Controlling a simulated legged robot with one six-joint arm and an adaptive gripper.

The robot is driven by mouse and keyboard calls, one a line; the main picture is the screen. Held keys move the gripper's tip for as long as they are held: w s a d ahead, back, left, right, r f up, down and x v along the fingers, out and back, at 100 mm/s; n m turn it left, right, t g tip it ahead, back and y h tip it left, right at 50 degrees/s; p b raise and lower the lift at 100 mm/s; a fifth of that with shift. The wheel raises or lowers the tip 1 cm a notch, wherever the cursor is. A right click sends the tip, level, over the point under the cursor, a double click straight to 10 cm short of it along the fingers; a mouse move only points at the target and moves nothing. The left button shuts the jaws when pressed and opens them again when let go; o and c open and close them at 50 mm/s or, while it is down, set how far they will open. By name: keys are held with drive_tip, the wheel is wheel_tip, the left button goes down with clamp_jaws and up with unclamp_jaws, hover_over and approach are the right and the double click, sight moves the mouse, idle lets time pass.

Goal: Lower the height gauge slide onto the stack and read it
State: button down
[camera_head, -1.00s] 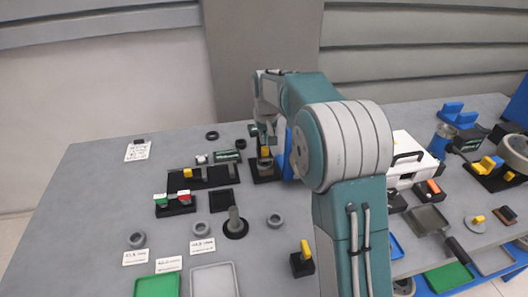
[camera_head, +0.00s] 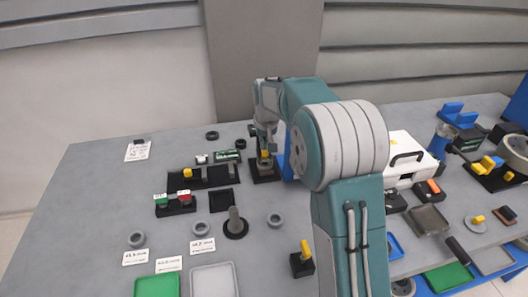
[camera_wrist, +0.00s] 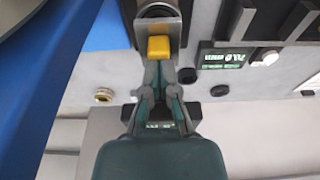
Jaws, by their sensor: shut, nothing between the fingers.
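The height gauge (camera_head: 264,172) stands on a dark base at the back of the table, partly hidden by my arm. Its yellow slide tab (camera_head: 265,154) also shows in the wrist view (camera_wrist: 160,47), attached to a grey metal plate. My gripper (camera_head: 266,147) is shut and empty, directly above the tab in the head view. In the wrist view the fingertips (camera_wrist: 159,66) are at the tab's edge, touching or nearly so. A round grey part, perhaps the stack, shows beyond the tab (camera_wrist: 158,12). A green-lit display (camera_head: 229,155) is beside the gauge; its digits (camera_wrist: 221,60) are not clearly legible.
A blue upright panel (camera_wrist: 112,25) stands close beside the gauge. A dark fixture (camera_head: 205,177) with a yellow block is left of it. A white case (camera_head: 408,160) is at right. The left tabletop is clear.

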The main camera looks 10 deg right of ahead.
drive_tip(key=shift+f, duration=0.8)
drive_tip(key=shift+r, duration=4.5)
drive_tip(key=s+r+t, duration=0.1)
drive_tip(key=s+r, duration=0.3)
drive_tip(key=s, duration=0.5)
drive_tip(key=s+r+t, duration=0.1)
drive_tip(key=s+r, duration=0.3)
drive_tip(key=s, duration=0.6)
drive_tip(key=s+f, duration=0.2)
drive_tip(key=s, duration=0.7)
drive_tip(key=s+f+t, duration=0.1)
drive_tip(key=s+f, duration=0.2)
drive_tip(key=s, duration=0.6)
drive_tip(key=shift+f, duration=0.25)
